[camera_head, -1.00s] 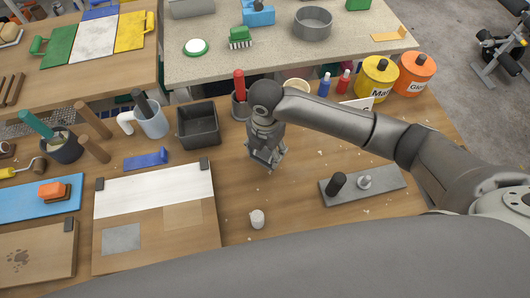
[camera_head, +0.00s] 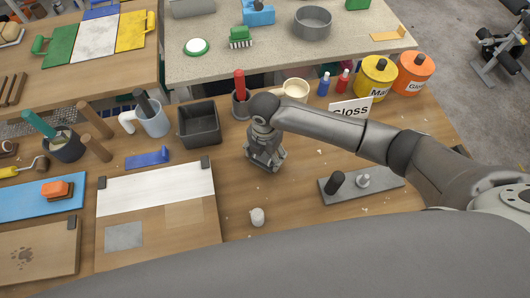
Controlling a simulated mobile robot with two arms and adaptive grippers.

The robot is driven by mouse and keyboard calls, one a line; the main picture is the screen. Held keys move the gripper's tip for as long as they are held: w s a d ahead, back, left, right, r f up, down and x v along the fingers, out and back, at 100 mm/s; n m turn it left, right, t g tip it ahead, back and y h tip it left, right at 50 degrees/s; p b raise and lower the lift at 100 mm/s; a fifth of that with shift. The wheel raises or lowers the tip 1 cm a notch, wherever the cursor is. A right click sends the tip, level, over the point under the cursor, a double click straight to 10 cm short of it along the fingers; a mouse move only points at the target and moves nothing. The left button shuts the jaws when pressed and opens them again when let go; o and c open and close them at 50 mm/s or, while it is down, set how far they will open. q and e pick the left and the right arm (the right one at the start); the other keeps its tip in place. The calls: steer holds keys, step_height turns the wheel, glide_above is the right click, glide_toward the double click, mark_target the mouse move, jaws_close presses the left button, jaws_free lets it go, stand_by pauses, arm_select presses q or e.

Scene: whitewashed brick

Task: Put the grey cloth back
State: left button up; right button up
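A flat grey square (camera_head: 124,236), which looks like the grey cloth, lies on the lower left of a wooden board (camera_head: 187,238) with a white upper panel. My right gripper (camera_head: 265,163) points down over the bare wooden table, to the right of the board and apart from the grey square. Its fingertips are small and dark, so I cannot tell how far apart they are. No cloth shows at it. My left gripper is out of view.
A black bin (camera_head: 199,125), grey cup (camera_head: 242,103) and cream mug (camera_head: 295,90) stand behind. A grey plate with knobs (camera_head: 388,183) lies right. A blue tool (camera_head: 148,157) lies behind the board.

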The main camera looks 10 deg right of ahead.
mark_target(265, 154)
steer(key=shift+o, duration=0.2)
steer(key=shift+r, duration=0.6)
step_height(265, 154, up, 11)
steer(key=b, duration=0.2)
stand_by(0.3)
